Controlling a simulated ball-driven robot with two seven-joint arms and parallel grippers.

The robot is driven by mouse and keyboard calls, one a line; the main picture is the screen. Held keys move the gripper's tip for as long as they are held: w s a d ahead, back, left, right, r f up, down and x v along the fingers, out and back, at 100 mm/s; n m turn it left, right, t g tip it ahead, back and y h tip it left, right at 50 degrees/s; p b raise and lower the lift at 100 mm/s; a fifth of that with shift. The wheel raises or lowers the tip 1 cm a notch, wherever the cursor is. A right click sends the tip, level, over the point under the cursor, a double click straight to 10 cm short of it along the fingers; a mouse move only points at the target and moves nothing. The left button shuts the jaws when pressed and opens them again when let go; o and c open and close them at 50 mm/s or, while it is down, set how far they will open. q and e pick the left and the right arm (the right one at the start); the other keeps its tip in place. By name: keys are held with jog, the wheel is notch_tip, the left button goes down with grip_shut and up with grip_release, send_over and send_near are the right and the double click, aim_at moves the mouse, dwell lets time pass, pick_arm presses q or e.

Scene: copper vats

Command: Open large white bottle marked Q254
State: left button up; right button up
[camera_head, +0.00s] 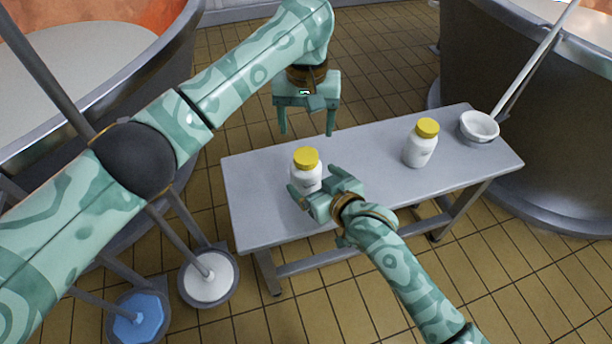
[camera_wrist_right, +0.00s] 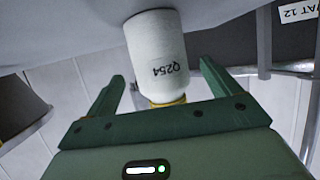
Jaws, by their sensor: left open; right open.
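The white bottle marked Q254 (camera_head: 305,176) stands upright on the bench with a yellow cap (camera_head: 306,156) on it. In the right wrist view the bottle (camera_wrist_right: 156,45) shows its Q254 label, with the picture upside down, and a strip of its cap at the lower end. My right gripper (camera_head: 317,190) is open, its fingers reaching to either side of the bottle's lower body; I cannot tell whether they touch it. My left gripper (camera_head: 306,131) is open and empty, pointing down above and behind the bottle, apart from the cap.
A second white bottle with a yellow cap (camera_head: 421,146) stands to the right on the grey bench (camera_head: 250,205). Large vats stand left (camera_head: 165,75) and right (camera_head: 560,150). The bench between the bottles is clear.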

jog(key=shift+x, duration=2.25)
